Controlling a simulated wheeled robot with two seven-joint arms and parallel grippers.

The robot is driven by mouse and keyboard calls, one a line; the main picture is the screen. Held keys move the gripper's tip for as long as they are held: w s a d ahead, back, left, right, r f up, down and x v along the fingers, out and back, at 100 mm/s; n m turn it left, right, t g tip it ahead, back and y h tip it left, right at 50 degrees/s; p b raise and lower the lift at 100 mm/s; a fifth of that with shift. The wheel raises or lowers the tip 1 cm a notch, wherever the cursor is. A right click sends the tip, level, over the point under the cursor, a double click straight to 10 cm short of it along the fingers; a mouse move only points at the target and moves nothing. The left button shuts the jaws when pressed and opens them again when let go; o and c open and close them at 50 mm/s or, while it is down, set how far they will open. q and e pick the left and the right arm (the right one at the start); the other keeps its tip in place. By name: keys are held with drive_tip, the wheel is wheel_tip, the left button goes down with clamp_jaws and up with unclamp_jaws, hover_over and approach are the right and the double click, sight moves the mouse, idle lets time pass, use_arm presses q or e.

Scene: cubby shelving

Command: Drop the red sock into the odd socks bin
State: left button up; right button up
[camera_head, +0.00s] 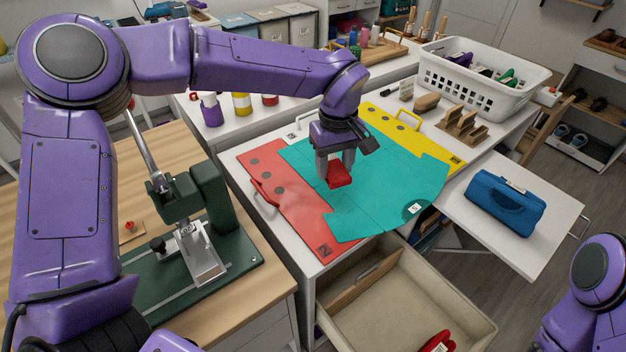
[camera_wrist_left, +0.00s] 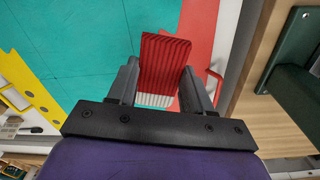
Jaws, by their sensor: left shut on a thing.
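My left gripper (camera_head: 335,163) reaches in from the left and is shut on a red ribbed sock (camera_head: 340,178). The sock hangs between the fingers above the teal folding board. In the left wrist view, the red sock (camera_wrist_left: 165,58) sticks out past the two dark fingers of the gripper (camera_wrist_left: 160,88), with a pale ribbed part between them. No label that I can read marks the odd socks bin, so I cannot tell which container it is. My right gripper is out of view; only part of my right arm shows at the lower right.
The teal board (camera_head: 390,180) lies with red and yellow panels on a white table. An open drawer (camera_head: 465,322) below holds a red item (camera_head: 437,342). A white basket (camera_head: 480,85) stands at the back right. A blue bag (camera_head: 505,203) lies on a side shelf. A green press (camera_head: 205,195) stands left.

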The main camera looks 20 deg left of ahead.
use_arm(q)
drive_tip(key=w+a+f, duration=0.2)
drive_tip(key=a+f, duration=0.1)
drive_tip(key=a, duration=0.1)
drive_tip(key=p, duration=0.1)
hover_over(300, 197)
drive_tip(key=f, duration=0.2)
drive_tip(key=d+f, duration=0.1)
drive_tip(key=f, duration=0.1)
drive_tip(key=shift+s+f, duration=0.2)
drive_tip(key=f, duration=0.2)
drive_tip(key=a+f+p, duration=0.1)
drive_tip(key=shift+w+f, duration=0.15)
drive_tip(key=shift+f, duration=0.55)
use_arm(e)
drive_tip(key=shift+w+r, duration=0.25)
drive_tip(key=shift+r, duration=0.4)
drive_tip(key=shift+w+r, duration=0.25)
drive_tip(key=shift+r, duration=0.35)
use_arm(q)
drive_tip(key=shift+f, duration=0.2)
drive_tip(key=o, duration=1)
drive_tip(key=shift+r, duration=0.1)
